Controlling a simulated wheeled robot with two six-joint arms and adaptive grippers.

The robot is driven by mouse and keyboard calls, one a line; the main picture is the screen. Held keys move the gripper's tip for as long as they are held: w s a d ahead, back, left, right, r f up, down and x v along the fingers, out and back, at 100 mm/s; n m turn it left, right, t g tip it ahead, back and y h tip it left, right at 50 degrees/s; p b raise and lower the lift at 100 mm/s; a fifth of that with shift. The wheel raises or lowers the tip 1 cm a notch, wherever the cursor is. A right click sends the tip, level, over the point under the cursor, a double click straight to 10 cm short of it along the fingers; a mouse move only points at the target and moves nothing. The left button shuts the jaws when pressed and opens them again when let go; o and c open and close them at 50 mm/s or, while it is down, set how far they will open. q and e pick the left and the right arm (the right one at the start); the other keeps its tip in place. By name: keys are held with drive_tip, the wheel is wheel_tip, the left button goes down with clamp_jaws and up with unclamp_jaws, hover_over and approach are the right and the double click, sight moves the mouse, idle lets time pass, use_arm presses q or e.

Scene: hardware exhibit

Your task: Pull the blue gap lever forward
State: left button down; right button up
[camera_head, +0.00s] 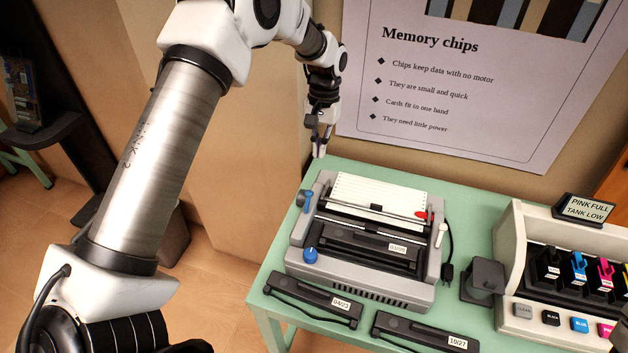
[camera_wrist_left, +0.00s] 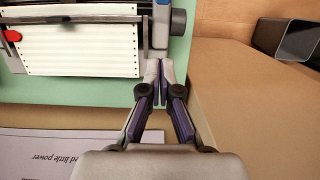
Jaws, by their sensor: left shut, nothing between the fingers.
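A dot-matrix printer (camera_head: 362,287) with a grey body stands on the green table. A small blue lever (camera_head: 303,200) shows at its rear left, beside a dark side knob. A round blue knob (camera_head: 310,255) sits at its front left corner. My left gripper (camera_head: 319,152) is shut and empty, pointing down behind the printer's rear left, apart from the blue lever. In the left wrist view the shut fingertips (camera_wrist_left: 160,68) are near the printer's back edge; a bit of blue (camera_wrist_left: 163,2) shows at the top edge.
White paper (camera_head: 378,190) lies in the printer, with a red lever (camera_head: 422,215) at right. Ribbon cartridges (camera_head: 312,298) (camera_head: 425,334) lie in front. An ink-tank unit (camera_head: 512,245) stands at right. A poster (camera_head: 450,90) hangs behind.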

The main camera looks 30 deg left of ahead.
sight(308, 201)
use_arm(q)
wheel_tip(308, 201, down, 3)
drive_tip(key=shift+w+d+f+p, duration=0.1)
drive_tip(key=shift+w+p, duration=0.05)
drive_tip(key=shift+p, duration=0.35)
drive_tip(key=f, duration=0.1)
drive_tip(key=s+f+p, duration=0.1)
drive_tip(key=f, duration=0.1)
drive_tip(key=f+p, duration=0.1)
drive_tip(key=f, duration=0.1)
drive_tip(key=shift+s+d, duration=0.1)
drive_tip(key=shift+s, duration=0.25)
drive_tip(key=shift+s+d+r+p, duration=0.15)
drive_tip(key=shift+s+r+p, duration=0.05)
drive_tip(key=shift+s+p, duration=0.4)
drive_tip(key=shift+s+d+r+p, duration=0.15)
drive_tip(key=shift+s+p, duration=0.45)
drive_tip(key=shift+s+d+r, duration=0.1)
drive_tip(key=shift+s+d, duration=0.05)
drive_tip(key=shift+s, duration=0.35)
use_arm(e)
drive_tip(key=r, duration=0.5)
drive_tip(key=shift+w+r, duration=0.2)
drive_tip(key=shift+r, duration=0.15)
